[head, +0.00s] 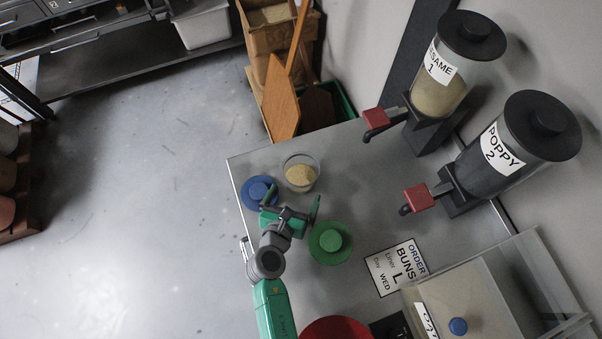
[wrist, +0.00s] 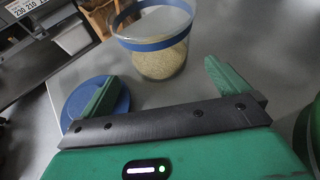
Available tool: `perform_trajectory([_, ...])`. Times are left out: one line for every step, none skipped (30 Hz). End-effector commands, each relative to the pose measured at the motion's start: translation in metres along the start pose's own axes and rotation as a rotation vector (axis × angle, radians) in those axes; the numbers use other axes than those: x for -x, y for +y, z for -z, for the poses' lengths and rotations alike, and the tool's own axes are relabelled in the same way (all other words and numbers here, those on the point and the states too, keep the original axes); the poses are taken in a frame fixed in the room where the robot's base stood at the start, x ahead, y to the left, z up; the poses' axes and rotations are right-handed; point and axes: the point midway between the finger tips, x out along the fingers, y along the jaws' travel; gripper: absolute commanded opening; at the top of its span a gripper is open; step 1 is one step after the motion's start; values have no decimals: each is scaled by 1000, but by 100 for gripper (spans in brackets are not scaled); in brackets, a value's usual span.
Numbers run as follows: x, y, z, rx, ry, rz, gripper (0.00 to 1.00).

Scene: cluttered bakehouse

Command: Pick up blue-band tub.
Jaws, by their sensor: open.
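The blue-band tub (wrist: 158,52) is a clear round container with a blue band near its rim and pale grain inside. In the head view the tub (head: 300,174) stands on the metal table near its far left corner. My gripper (head: 292,197) is open, its two green fingers apart, just on the near side of the tub. In the wrist view my gripper (wrist: 165,90) shows the tub ahead of and between the fingers, with nothing held. I cannot tell the height of the fingers against the tub.
A blue lid (head: 257,192) lies left of my gripper, close to or under its left finger. An order card (head: 396,267), a sesame dispenser (head: 440,90) and a poppy dispenser (head: 510,150) stand further right. The table's left edge is close.

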Motion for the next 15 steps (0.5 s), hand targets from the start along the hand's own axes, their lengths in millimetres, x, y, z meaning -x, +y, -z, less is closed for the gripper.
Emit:
perform_trajectory([-2, 0, -1, -1, -1, 1, 100])
perform_trajectory([-6, 0, -3, -1, -2, 1, 100])
perform_trajectory([-12, 0, -6, -3, -3, 1, 100])
perform_trajectory([-18, -1, -9, -3, -2, 3, 100])
perform_trajectory([-24, -2, -11, -4, -3, 3, 100])
perform_trajectory([-32, -2, -14, -4, -2, 3, 100])
perform_trajectory([-37, -2, -16, -4, -2, 2, 100])
perform_trajectory([-42, -2, -18, -3, -2, 2, 100])
perform_trajectory([-46, -2, -20, -2, -2, 2, 100])
perform_trajectory([-50, -2, -17, -1, -1, 1, 100])
perform_trajectory([-53, -2, -17, -1, -1, 1, 100])
perform_trajectory([-55, -2, -18, -1, -1, 1, 100])
perform_trajectory([-56, -2, -18, -1, -1, 1, 100])
perform_trajectory([-56, -2, -18, -1, -1, 0, 100])
perform_trajectory([-56, -2, -18, -1, -1, 0, 100])
